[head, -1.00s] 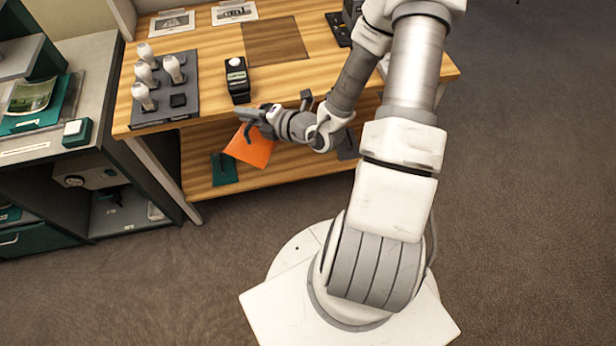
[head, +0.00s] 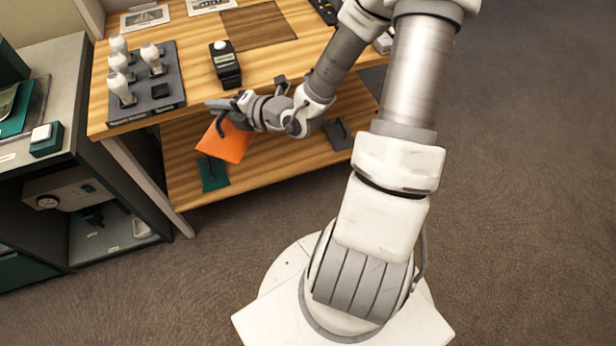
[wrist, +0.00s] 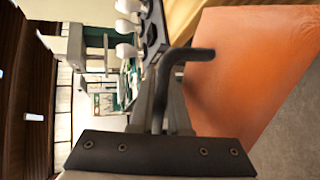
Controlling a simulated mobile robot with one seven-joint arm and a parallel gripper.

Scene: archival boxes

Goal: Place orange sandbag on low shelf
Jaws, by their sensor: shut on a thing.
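The orange sandbag (head: 224,142) hangs tilted from my gripper (head: 222,117) in the head view, in front of the wooden bench. My gripper is shut on it near its upper edge. The sandbag fills the right side of the wrist view (wrist: 250,70), with a dark bent finger against it. The low shelf (head: 255,166) is the wooden board under the bench top. The sandbag overlaps the shelf in the picture; I cannot tell whether it touches it.
A teal item (head: 213,174) lies on the low shelf below the sandbag, and a dark grey item (head: 338,133) lies further right. The bench top (head: 190,72) overhangs the shelf and carries a dark tray (head: 160,106) with white-handled tools. A grey cabinet (head: 62,140) stands left.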

